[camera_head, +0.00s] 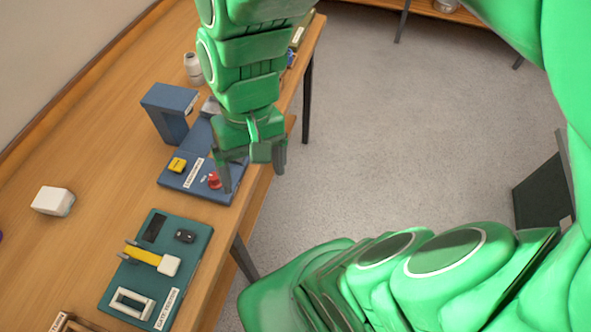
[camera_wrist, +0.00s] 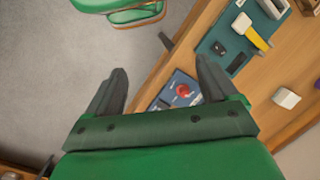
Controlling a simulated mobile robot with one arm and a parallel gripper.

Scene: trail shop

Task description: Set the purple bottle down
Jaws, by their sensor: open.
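My gripper (camera_head: 254,175) is open and empty, above the front edge of the wooden table. In the wrist view its two fingers (camera_wrist: 160,72) are spread apart with nothing between them. No whole purple bottle shows in either view. Only a small purple sliver (camera_head: 1,237) shows at the left edge of the head view, on the table, and I cannot tell what it belongs to.
Under my gripper is a blue panel (camera_head: 177,186) with a red knob (camera_head: 214,181) and a yellow block (camera_head: 177,165). Nearer is a green board (camera_head: 189,262) with a yellow-handled tool (camera_head: 147,256). A white block (camera_head: 53,201) stands left, with bare tabletop around it.

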